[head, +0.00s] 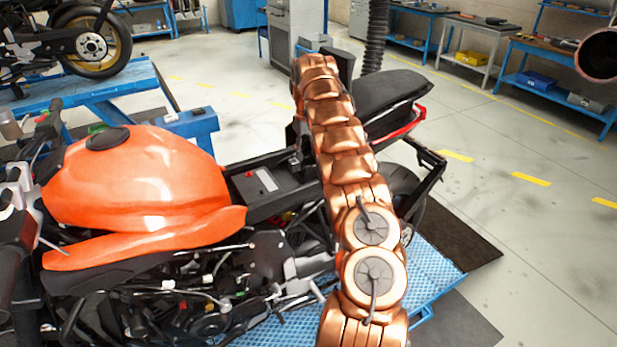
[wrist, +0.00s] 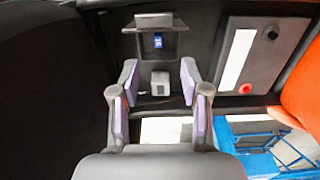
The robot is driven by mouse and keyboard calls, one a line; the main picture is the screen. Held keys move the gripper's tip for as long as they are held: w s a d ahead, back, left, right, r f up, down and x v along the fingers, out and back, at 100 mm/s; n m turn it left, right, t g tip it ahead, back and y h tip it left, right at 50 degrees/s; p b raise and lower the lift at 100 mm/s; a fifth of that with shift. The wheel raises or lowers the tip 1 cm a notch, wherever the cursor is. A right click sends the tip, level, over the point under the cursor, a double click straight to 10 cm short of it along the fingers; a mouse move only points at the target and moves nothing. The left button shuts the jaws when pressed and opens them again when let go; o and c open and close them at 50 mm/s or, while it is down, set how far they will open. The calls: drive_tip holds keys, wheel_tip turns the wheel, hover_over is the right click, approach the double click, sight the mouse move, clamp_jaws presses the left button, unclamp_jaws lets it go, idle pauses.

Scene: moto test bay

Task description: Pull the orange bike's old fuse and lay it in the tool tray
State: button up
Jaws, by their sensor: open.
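In the wrist view my gripper (wrist: 159,82) is open, with its two pale-padded fingers apart and nothing held. A small blue fuse (wrist: 158,40) with a pale marking shows in a dark recess beyond the fingertips, under a grey flap (wrist: 154,21). A small grey block (wrist: 160,84) appears between the fingertips; I cannot tell whether they touch it. The orange bike (head: 140,180) stands in the head view, its orange tank (wrist: 302,95) also at the wrist view's right. My arm hides the gripper and fuse area in the head view. I cannot make out the tool tray.
A grey box (head: 262,187) with a red cap sits behind the tank, close to the right of the fingers in the wrist view. The black seat tail (head: 390,92) is beyond my arm.

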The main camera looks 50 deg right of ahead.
drive_tip(key=shift+d, duration=0.2)
drive_tip(key=shift+f, duration=0.2)
drive_tip(key=shift+s+f, duration=0.1)
drive_tip(key=shift+f, duration=0.75)
drive_tip(key=shift+f+b, duration=2.35)
drive_tip(key=shift+f, duration=1.25)
drive_tip(key=shift+a+r+b, duration=0.1)
drive_tip(key=shift+b, duration=0.5)
clamp_jaws()
